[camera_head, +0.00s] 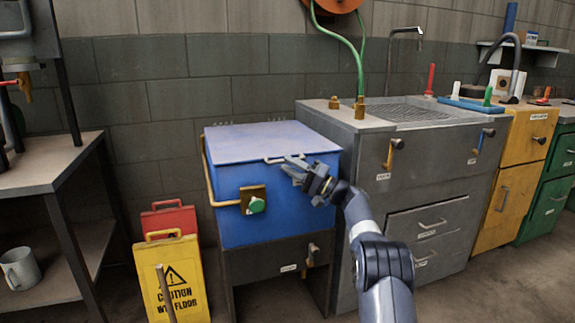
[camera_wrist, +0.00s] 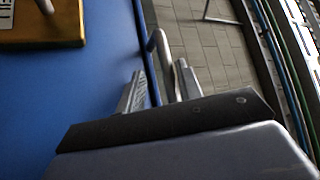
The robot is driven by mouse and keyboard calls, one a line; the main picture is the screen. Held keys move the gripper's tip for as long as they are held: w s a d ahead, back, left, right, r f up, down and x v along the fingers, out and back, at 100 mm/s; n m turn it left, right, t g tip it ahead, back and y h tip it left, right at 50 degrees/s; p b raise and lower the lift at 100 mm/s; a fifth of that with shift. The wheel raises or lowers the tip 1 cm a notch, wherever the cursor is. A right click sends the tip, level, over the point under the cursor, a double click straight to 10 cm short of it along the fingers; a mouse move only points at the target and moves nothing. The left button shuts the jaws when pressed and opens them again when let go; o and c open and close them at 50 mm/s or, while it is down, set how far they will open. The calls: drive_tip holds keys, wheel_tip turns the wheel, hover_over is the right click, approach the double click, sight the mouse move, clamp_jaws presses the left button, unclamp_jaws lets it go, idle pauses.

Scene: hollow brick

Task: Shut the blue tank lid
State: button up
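The blue tank (camera_head: 275,205) stands left of the grey sink unit. Its blue lid (camera_head: 255,140) lies about flat across the top; whether a small gap is left under it, I cannot tell. A light handle (camera_head: 275,160) sits at the lid's front edge. My gripper (camera_head: 292,168) is at the front right of this edge, beside the handle. In the wrist view my gripper (camera_wrist: 160,88) has its fingers apart, with the bent grey handle bar (camera_wrist: 157,50) reaching between them. I see no clear grip on it. The tank's blue face (camera_wrist: 75,85) fills the left.
A brass plate with a green knob (camera_head: 256,205) and a brass side bar (camera_head: 210,180) stick out from the tank. Yellow (camera_head: 172,280) and red (camera_head: 168,219) floor signs stand at its left. The grey sink unit (camera_head: 420,165) adjoins on the right.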

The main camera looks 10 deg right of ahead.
drive_tip(key=p+v, duration=0.1)
drive_tip(key=v, duration=0.8)
drive_tip(key=shift+p, duration=0.35)
drive_tip(key=shift+s+d+f, duration=0.1)
drive_tip(key=x, duration=0.3)
drive_tip(key=b+x, duration=0.1)
drive_tip(key=x, duration=0.3)
drive_tip(key=b+x, duration=0.1)
drive_tip(key=x, duration=0.3)
drive_tip(key=shift+s+r, duration=0.1)
drive_tip(key=shift+r, duration=0.6)
